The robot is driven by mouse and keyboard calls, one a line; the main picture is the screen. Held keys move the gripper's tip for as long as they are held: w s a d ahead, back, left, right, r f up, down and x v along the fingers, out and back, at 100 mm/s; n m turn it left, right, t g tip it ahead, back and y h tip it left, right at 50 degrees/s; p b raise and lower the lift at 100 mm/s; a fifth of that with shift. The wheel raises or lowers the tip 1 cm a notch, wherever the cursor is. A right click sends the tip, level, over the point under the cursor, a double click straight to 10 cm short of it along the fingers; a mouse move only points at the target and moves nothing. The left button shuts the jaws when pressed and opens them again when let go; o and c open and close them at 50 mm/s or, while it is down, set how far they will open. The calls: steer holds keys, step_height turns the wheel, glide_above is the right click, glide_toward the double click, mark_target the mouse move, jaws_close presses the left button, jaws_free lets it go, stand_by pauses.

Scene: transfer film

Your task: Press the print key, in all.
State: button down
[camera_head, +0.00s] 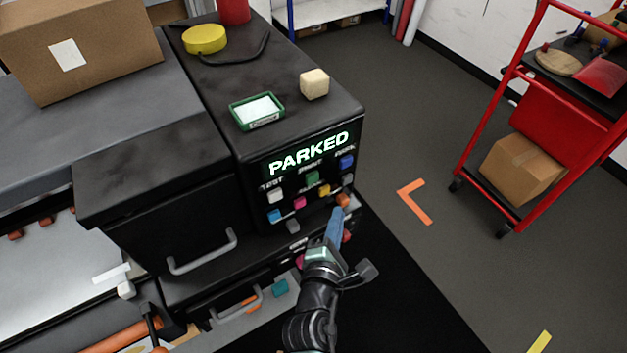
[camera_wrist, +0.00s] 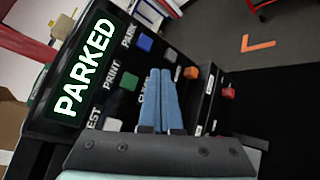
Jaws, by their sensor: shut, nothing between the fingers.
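The print key (camera_head: 313,177) is a green square button under the label PRINT on the black machine's front panel. It also shows in the wrist view (camera_wrist: 128,78), left of my fingers and uncovered. A white test key (camera_head: 275,196) and a blue park key (camera_head: 347,161) flank it. The display (camera_head: 308,153) above reads PARKED in lit letters. My gripper (camera_head: 337,210) is shut and empty, its blue fingers side by side. In the wrist view the fingertips (camera_wrist: 160,72) point at the panel and cover some lower keys. I cannot tell whether they touch anything.
Pink, yellow and orange (camera_head: 342,200) keys sit in the lower rows. A green-rimmed tray (camera_head: 257,123) and a beige block (camera_head: 314,83) lie on the machine top. A drawer handle (camera_head: 203,262) juts out at left. Floor at right is open before a red cart (camera_head: 545,112).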

mark_target(318, 179)
steer(key=w+a+b, duration=0.3)
steer(key=w+a, duration=0.1)
steer(key=w, duration=0.1)
steer(key=shift+w, duration=0.25)
stand_by(1.9)
steer(key=shift+w+a, duration=0.2)
steer(key=shift+w, duration=0.15)
steer(key=shift+w+a+b, duration=0.3)
steer(key=shift+w+b, duration=0.05)
stand_by(0.7)
stand_by(0.4)
steer(key=shift+s+d+p, duration=0.55)
steer(key=shift+s+p, duration=0.05)
steer(key=shift+s, duration=0.15)
steer(key=shift+s+d+p, duration=0.75)
steer(key=shift+s, duration=0.25)
steer(key=shift+s+d+p, duration=0.7)
steer(key=shift+s, duration=0.3)
